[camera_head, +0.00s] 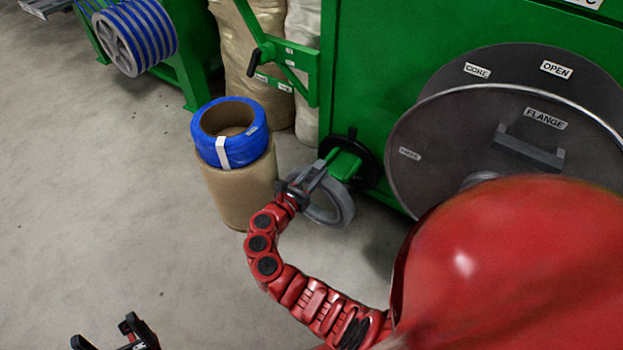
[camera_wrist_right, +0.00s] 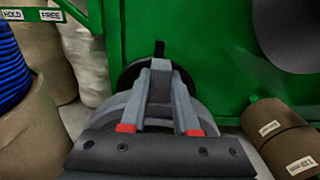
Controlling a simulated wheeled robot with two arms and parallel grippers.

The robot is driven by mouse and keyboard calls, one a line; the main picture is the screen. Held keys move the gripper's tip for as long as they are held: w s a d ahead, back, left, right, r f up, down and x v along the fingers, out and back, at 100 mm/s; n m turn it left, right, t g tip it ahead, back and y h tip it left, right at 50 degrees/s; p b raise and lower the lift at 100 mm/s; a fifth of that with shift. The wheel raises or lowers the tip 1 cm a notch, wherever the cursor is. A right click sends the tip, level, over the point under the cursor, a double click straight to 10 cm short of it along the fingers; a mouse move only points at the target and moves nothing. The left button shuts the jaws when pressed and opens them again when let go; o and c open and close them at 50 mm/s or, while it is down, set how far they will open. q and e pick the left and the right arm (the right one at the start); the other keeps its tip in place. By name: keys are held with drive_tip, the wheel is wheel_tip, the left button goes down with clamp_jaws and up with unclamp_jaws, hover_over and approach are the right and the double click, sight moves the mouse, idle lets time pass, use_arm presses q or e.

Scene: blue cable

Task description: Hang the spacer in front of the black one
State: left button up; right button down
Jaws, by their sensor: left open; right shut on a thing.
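The grey ring-shaped spacer (camera_head: 343,207) is in my right gripper (camera_head: 305,184), which is shut on its upper rim. It is in front of and slightly below the green peg (camera_head: 345,163) on the machine; whether it is around the peg I cannot tell. The black spacer (camera_head: 367,164) hangs on that peg against the green panel. In the right wrist view, the grey spacer (camera_wrist_right: 117,101) lies behind the fingers (camera_wrist_right: 165,100), with part of the black spacer (camera_wrist_right: 128,76) beyond it. My left gripper (camera_head: 104,336) is open and empty at the bottom left.
A blue cable coil (camera_head: 213,157) sits on a cardboard drum (camera_head: 250,190) just left of the right gripper. A large grey flange (camera_head: 440,135) is on the green machine (camera_head: 365,60) at right. Floor at left is clear.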

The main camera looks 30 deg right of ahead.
sight(322, 164)
drive_tip(key=shift+b+x, duration=0.75)
drive_tip(key=shift+x, duration=0.7)
drive_tip(key=shift+w+d+r, duration=0.1)
drive_tip(key=shift+d, duration=0.15)
drive_tip(key=shift+p+x, duration=1)
drive_tip(key=shift+x, duration=1.95)
drive_tip(key=shift+d, duration=0.1)
drive_tip(key=shift+p, duration=0.4)
drive_tip(key=shift+x, duration=1.15)
drive_tip(key=shift+f+b, duration=0.3)
drive_tip(key=shift+f, duration=0.15)
